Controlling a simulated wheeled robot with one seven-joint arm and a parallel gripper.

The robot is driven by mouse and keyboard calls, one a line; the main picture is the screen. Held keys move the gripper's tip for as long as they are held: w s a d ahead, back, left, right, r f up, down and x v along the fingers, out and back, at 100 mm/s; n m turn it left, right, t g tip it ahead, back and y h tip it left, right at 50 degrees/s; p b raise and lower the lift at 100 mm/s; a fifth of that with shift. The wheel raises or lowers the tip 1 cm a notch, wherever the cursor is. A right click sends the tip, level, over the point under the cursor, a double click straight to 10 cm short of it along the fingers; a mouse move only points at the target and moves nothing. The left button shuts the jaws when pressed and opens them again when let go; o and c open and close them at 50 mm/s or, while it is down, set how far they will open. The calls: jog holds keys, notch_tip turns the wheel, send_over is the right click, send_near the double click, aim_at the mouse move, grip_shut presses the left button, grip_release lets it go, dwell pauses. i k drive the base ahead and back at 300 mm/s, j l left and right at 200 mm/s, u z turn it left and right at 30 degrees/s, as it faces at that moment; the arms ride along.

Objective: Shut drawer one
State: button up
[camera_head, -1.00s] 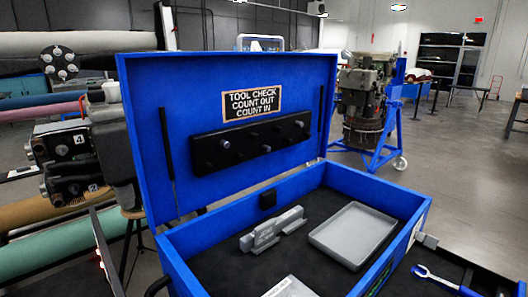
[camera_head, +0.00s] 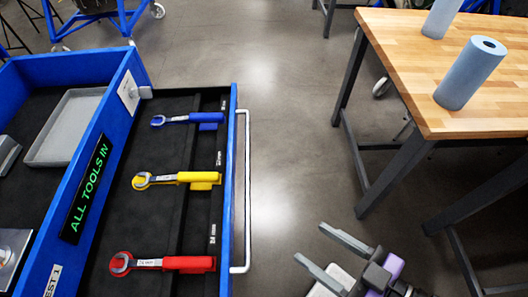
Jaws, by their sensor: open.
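The open drawer (camera_head: 233,180) sticks out to the right from the side of the blue tool chest (camera_head: 97,200). A pale bar handle (camera_head: 246,190) runs along its outer face. In the drawer lie a blue wrench (camera_head: 188,119), a yellow wrench (camera_head: 178,180) and a red wrench (camera_head: 163,263) on black lining. I cannot read a drawer number. My gripper (camera_head: 322,255) is at the bottom, right of the handle and apart from it. Its two grey fingers are spread with nothing between them.
A wooden table (camera_head: 400,62) with blue rolls (camera_head: 470,72) stands at the upper right, its dark legs near my gripper's side. A grey tray (camera_head: 66,127) lies in the chest top. Grey floor (camera_head: 285,130) is free between drawer and table.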

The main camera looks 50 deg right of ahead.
aim_at(157, 220)
jog(key=l, duration=0.3)
jog(key=i+j+z, duration=0.35)
jog(key=i+j, duration=0.3)
jog(key=i, duration=0.15)
